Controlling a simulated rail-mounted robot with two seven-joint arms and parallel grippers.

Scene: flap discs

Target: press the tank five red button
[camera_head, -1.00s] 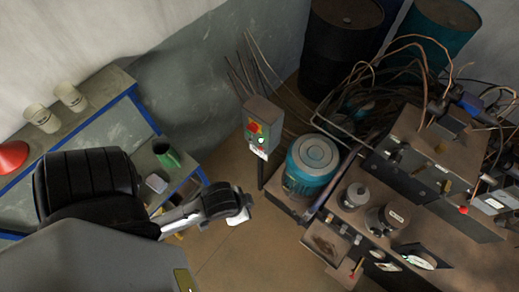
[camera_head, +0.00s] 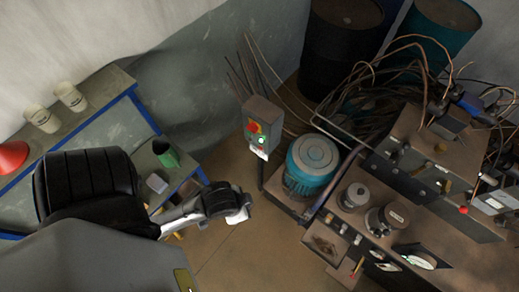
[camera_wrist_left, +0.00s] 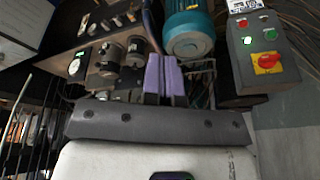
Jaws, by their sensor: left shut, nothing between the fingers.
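A grey control box (camera_head: 263,125) stands on a post in the middle of the head view. I cannot tell which red button belongs to tank five. My left gripper (camera_head: 240,214) is below and left of the box, apart from it. Its purple fingers (camera_wrist_left: 162,75) are shut and empty. My right gripper is not in view.
A blue-green motor (camera_head: 313,160) stands just right of the box post. Machinery with valves (camera_head: 400,220) fills the right side. Loose cables and drums (camera_head: 345,45) are behind. A blue-edged bench (camera_head: 100,90) is at the left. Some open floor (camera_head: 225,255) lies below my gripper.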

